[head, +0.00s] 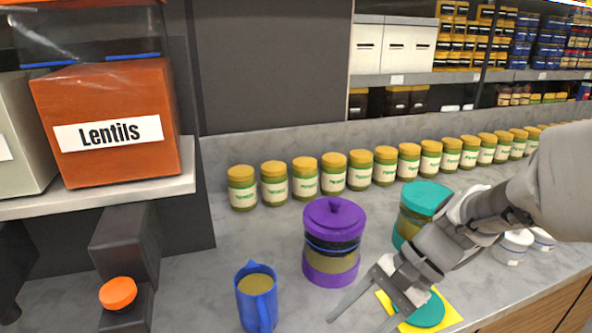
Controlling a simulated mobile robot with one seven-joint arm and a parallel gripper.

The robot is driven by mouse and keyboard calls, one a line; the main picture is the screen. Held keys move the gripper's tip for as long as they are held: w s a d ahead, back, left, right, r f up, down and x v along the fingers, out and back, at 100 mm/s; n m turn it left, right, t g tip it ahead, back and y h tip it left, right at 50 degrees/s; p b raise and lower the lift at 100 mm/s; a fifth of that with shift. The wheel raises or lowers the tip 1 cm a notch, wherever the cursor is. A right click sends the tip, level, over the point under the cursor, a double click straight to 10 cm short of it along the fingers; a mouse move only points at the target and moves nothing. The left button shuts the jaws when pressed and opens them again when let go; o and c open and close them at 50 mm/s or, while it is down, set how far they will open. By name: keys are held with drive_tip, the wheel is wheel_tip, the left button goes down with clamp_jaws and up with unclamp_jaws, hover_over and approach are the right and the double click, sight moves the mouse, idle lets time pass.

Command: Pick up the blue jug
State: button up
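The blue jug (247,300) stands upright on the grey counter, at the lower middle of the head view. Its top is open and shows a yellowish-brown content, and its handle faces toward me. My gripper (368,314) is to the right of the jug and apart from it. Its fingers are spread, with nothing visible between them, and they point down and to the left. The fingertips are near the lower edge of the picture.
A purple-lidded canister (331,242) stands just behind and right of the jug. A teal-lidded jar (419,212) and a teal disc on a yellow mat (454,318) are near my arm. Several yellow-lidded jars (305,180) line the back. Counter (190,295) left of the jug is clear.

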sight(260, 312)
drive_tip(key=w+a+f+m+y, duration=0.1)
drive_tip(key=w+f+m+y, duration=0.4)
drive_tip(key=w+m+y, duration=0.15)
drive_tip(key=shift+h, duration=0.35)
drive_tip(key=b+x, duration=0.2)
drive_tip(key=x, duration=0.9)
drive_tip(key=shift+s+a+f, duration=0.1)
drive_tip(key=shift+a+f, duration=0.05)
drive_tip(key=shift+a, duration=0.2)
drive_tip(key=shift+b+x, duration=0.4)
drive_tip(key=shift+x, duration=2.4)
clamp_jaws()
drive_tip(key=shift+r, duration=0.25)
